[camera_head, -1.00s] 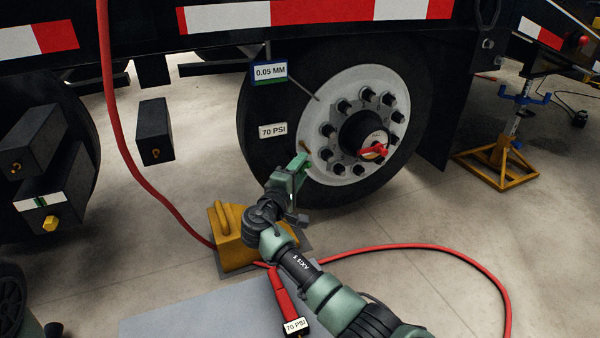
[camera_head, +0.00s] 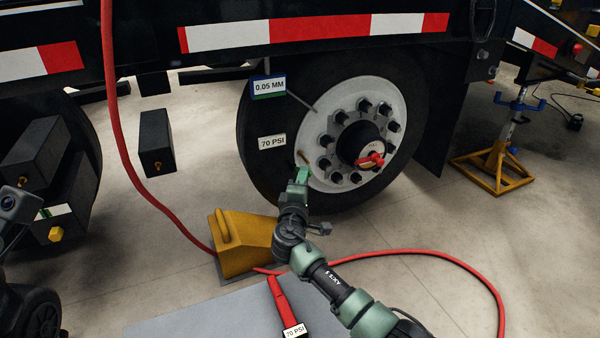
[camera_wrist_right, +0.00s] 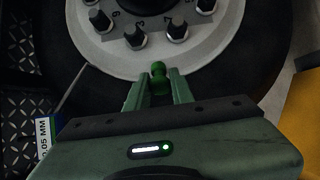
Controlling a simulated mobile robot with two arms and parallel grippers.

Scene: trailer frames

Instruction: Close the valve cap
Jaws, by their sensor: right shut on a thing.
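The wheel (camera_head: 340,100) has a pale rim with dark lug nuts and a red-handled hub. A short brass-coloured valve stem (camera_head: 303,157) sticks out at the rim's lower left. My right gripper (camera_head: 302,173) is just below the stem, pointing up at it. In the right wrist view, the gripper's two green fingers (camera_wrist_right: 159,82) are shut on a small green valve cap (camera_wrist_right: 158,76), in front of the rim's edge. I cannot tell whether the cap touches the stem.
A yellow wheel chock (camera_head: 243,246) stands left of my right arm. A red hose (camera_head: 450,252) curves over the floor, and a red gauge (camera_head: 283,302) labelled 70 PSI lies below. A yellow jack stand (camera_head: 495,165) is at the right. Tags hang by the tyre.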

